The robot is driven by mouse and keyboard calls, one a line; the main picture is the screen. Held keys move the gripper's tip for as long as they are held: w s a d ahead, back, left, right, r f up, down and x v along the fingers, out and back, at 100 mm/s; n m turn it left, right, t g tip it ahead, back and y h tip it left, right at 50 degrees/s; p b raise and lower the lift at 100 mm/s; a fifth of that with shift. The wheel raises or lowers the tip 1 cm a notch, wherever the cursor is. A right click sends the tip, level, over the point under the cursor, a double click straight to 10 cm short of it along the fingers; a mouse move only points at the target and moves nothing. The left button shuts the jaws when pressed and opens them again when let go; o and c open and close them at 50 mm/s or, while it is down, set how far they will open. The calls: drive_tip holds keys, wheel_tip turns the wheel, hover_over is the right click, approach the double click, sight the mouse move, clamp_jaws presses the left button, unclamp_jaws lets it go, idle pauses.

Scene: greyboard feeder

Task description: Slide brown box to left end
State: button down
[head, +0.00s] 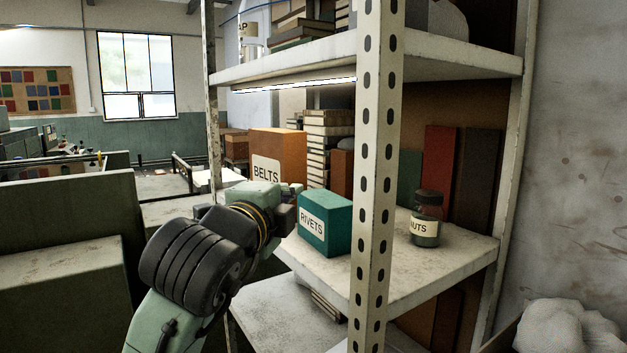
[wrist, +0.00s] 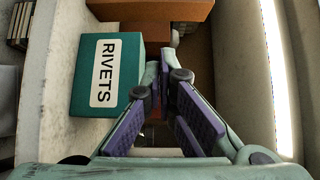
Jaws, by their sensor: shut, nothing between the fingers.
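The brown box (head: 290,146), orange-brown with a white BELTS label, stands upright on the middle shelf, left of the teal RIVETS box. My arm hides its lower part in the head view. In the wrist view a brown box face (wrist: 150,10) shows at the top edge, beyond the fingers, with no label visible. My gripper (wrist: 166,62) is shut and empty, with its fingertips beside the teal box. I cannot tell whether the fingertips touch the brown box. In the head view my wrist is in front of the brown box, and the fingers are not clearly seen.
The teal RIVETS box (head: 325,223) stands right of my wrist, close to the fingers in the wrist view (wrist: 106,75). A NUTS jar (head: 426,218) stands farther right, behind the perforated upright (head: 376,150). Stacked books (head: 328,150) stand behind. The upper shelf (head: 300,65) is overhead.

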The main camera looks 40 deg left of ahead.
drive_tip(key=p, duration=0.3)
approach(301, 170)
drive_tip(key=w+d, duration=0.1)
drive_tip(key=d, duration=0.1)
drive_tip(key=w+a, duration=0.1)
drive_tip(key=w+a+p, duration=0.1)
drive_tip(key=a, duration=0.1)
drive_tip(key=shift+w+a, duration=0.2)
drive_tip(key=shift+w, duration=0.2)
